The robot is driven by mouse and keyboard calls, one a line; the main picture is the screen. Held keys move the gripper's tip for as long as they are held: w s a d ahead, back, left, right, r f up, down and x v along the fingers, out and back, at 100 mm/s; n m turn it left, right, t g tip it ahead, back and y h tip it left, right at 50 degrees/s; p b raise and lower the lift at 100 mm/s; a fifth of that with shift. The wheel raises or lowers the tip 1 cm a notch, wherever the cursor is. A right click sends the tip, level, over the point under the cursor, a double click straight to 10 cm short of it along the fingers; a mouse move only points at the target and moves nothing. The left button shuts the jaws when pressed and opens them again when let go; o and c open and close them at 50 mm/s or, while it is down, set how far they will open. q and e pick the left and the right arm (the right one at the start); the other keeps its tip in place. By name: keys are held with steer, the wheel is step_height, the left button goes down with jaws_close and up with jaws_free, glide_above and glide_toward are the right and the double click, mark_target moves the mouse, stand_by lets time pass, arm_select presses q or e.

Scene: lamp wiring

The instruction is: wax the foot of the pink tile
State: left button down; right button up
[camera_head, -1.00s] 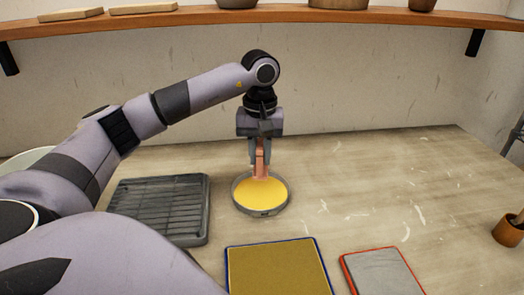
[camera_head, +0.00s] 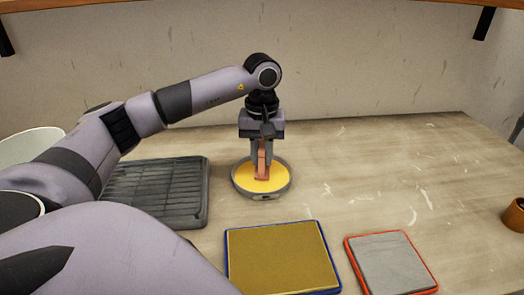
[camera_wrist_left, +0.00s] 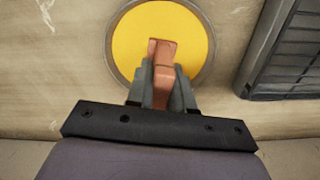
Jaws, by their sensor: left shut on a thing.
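The pink tile (camera_head: 262,169) is held upright in my left gripper (camera_head: 261,155), which is shut on its upper part. Its foot is over the middle of a round grey dish (camera_head: 238,187) of yellow wax (camera_head: 247,180). The foot looks to be at the wax surface, but I cannot tell whether it touches or dips in. In the left wrist view the tile (camera_wrist_left: 163,50) sticks out past the fingertips (camera_wrist_left: 162,82), in front of the yellow wax (camera_wrist_left: 135,40). My right gripper is not in view.
A dark ribbed tray (camera_head: 150,195) stands left of the dish, partly behind my arm. A blue-edged ochre pad (camera_head: 282,258) and a red-edged grey pad (camera_head: 390,263) lie in front. A brown pot (camera_head: 515,215) is at the right edge. The table right of the dish is clear.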

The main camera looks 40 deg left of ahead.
arm_select(q)
steer(key=shift+f+b, duration=0.4)
steer(key=shift+f, duration=0.25)
stand_by(0.3)
steer(key=shift+r, duration=0.15)
stand_by(1.1)
steer(key=shift+r+p, duration=2.45)
steer(key=shift+r, duration=0.5)
